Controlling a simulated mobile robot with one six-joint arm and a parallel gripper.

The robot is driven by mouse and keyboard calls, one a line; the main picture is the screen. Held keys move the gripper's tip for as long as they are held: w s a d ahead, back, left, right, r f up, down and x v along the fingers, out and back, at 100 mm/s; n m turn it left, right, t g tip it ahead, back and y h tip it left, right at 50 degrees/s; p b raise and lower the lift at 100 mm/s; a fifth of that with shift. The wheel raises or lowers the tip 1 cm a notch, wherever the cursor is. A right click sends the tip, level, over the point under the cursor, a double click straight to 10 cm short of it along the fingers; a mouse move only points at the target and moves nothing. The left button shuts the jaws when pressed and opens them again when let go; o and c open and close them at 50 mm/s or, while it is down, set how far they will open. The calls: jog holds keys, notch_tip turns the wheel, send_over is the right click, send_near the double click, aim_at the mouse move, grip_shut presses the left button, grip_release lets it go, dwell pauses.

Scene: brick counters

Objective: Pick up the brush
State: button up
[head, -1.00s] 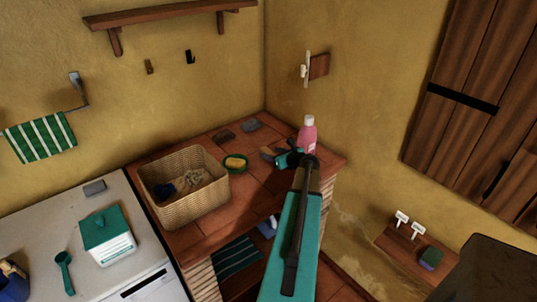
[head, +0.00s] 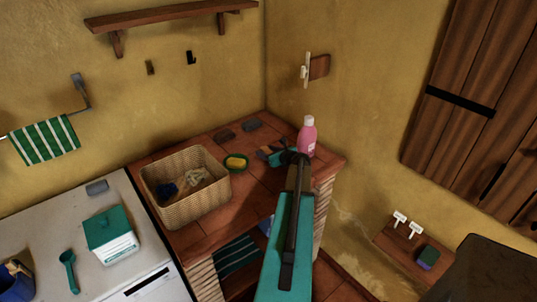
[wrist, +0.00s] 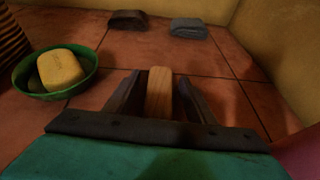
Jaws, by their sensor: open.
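The brush shows in the wrist view as a light wooden piece (wrist: 159,92) lying on the tiled counter. My gripper (wrist: 156,100) is open, with one dark finger on each side of the wood. Small gaps show between the wood and the fingers, and nothing is clamped. In the head view my gripper (head: 272,154) is low over the brick counter, left of the pink bottle. There the brush is mostly lost among the fingers, and its lower part is hidden in the wrist view.
A green dish with a yellow soap (head: 236,162) lies just left of my gripper. A wicker basket (head: 186,207) stands farther left. The pink bottle (head: 307,137) stands close on the right. Two grey blocks (wrist: 189,28) (wrist: 128,20) lie behind, near the wall.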

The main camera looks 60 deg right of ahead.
aim_at(267, 150)
jog(key=shift+c, duration=0.3)
jog(key=c, duration=1.1)
jog(key=shift+o, duration=0.2)
jog(key=shift+r, duration=0.15)
jog(key=shift+r+b, duration=0.45)
jog(key=shift+r, duration=0.3)
jog(key=shift+r+b, duration=0.4)
jog(key=shift+r, duration=0.5)
jog(key=s+a+b, duration=0.1)
jog(key=s+a, duration=0.2)
jog(key=a, duration=0.1)
jog(key=s+a+r+b, duration=0.1)
jog(key=s+a, duration=0.3)
jog(key=s+a+b, duration=0.1)
jog(key=s+a, duration=0.2)
jog(key=shift+s+a+r, duration=0.25)
jog(key=shift+s+a, duration=0.05)
jog(key=shift+a, duration=0.1)
